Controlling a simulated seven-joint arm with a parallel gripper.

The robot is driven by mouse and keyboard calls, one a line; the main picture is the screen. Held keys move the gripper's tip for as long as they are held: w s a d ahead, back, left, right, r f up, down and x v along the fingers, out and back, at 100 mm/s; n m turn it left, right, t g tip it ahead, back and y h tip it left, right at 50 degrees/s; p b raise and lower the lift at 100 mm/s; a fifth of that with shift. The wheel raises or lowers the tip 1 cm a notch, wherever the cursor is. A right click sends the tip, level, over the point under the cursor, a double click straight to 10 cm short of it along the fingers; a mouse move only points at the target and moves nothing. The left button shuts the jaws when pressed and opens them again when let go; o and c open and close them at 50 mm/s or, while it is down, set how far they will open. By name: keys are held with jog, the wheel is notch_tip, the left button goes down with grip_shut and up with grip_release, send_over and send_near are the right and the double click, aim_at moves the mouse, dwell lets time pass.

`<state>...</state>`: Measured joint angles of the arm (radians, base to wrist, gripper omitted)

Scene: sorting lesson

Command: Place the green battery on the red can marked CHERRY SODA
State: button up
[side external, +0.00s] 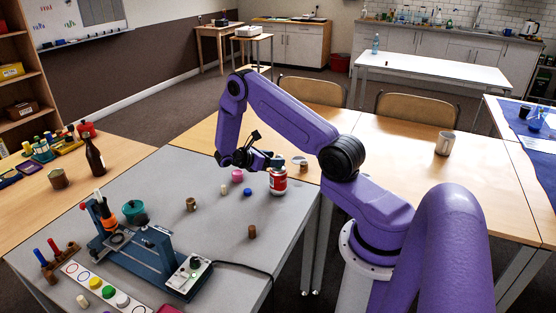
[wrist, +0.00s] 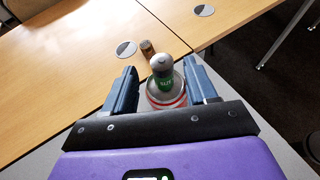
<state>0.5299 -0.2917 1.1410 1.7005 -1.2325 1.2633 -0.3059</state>
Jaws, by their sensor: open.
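The red can (side external: 278,184) with a white band stands upright near the right edge of the grey table. Its lettering is too small to read. In the wrist view the can (wrist: 165,101) shows its pale top and red side below the fingers. The green battery (wrist: 162,76), with a grey end, stands upright on the can's top. My gripper (wrist: 160,72) is open, one blue finger on each side of the battery, with gaps between. In the side view my gripper (side external: 270,160) is just above the can and hides the battery.
A small brown cylinder (side external: 304,166) stands just beyond the can. A pink piece (side external: 238,175), a blue piece (side external: 247,191) and a brass-coloured cylinder (side external: 191,204) are to the left. Another brown cylinder (side external: 252,231) stands nearer. A blue fixture (side external: 150,255) fills the front left.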

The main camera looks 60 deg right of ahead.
jog(key=w+a+r+t+y, duration=0.15)
jog(key=a+r, duration=0.25)
jog(key=a, duration=0.4)
jog(key=w+a+r+t, duration=0.1)
jog(key=w+a+r, duration=0.25)
jog(key=a, duration=0.45)
jog(key=s+a+r+t+y, duration=0.1)
jog(key=s+a+r+y, duration=0.15)
jog(key=a, duration=0.35)
jog(key=s+a+r+t+y, duration=0.1)
jog(key=s+a+r+t, duration=0.15)
jog(key=s+a, duration=0.2)
jog(key=s+a+r+y, duration=0.2)
jog(key=s+a, duration=0.3)
jog(key=s, duration=0.6)
jog(key=s+a+r+y, duration=0.3)
jog(key=s+a+y, duration=0.2)
jog(key=s, duration=0.6)
jog(key=shift+a+r+y, duration=0.2)
jog(key=shift+a+y, duration=0.1)
jog(key=shift+a, duration=0.15)
